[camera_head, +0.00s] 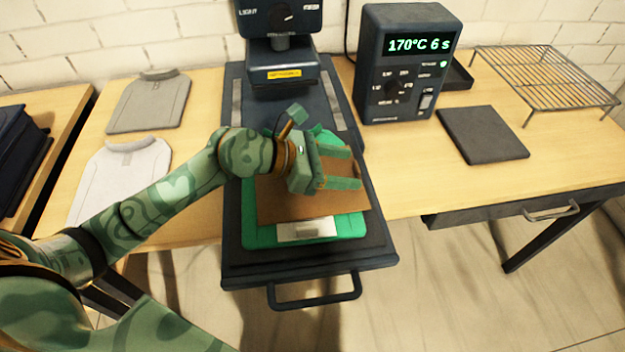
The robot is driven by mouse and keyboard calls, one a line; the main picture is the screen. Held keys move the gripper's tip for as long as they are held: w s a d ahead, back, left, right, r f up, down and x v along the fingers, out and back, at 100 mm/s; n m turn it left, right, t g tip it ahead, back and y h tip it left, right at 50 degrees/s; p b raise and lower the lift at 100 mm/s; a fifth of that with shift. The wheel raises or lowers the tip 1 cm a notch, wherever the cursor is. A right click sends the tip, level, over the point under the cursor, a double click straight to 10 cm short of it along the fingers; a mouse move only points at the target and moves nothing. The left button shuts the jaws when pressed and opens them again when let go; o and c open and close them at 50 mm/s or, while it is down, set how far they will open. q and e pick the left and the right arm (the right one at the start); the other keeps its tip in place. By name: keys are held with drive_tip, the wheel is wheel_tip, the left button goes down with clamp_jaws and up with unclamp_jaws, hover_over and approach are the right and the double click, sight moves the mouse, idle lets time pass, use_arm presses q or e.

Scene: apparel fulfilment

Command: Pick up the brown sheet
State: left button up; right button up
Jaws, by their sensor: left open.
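The brown sheet (285,205) lies flat over a green garment (257,235) on the dark press bed (240,256). My left gripper (359,168) is over the right part of the sheet, its two green fingers apart and pointing right. It looks empty. The hand and forearm hide the sheet's upper left part. I cannot tell whether the fingers touch the sheet. My right gripper is not in view.
A control box (405,75) reading 170°C 6 s stands behind right. A dark pad (482,134) and wire rack (545,78) lie further right. Grey (150,101) and white (120,178) shirt shapes lie left. A pale label plate (306,229) sits below the sheet.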

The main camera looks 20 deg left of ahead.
use_arm(q)
drive_tip(key=shift+x, duration=0.85)
drive_tip(key=shift+a, duration=0.1)
drive_tip(key=c, duration=1.1)
drive_tip(key=shift+o, duration=0.2)
drive_tip(key=shift+r, duration=0.1)
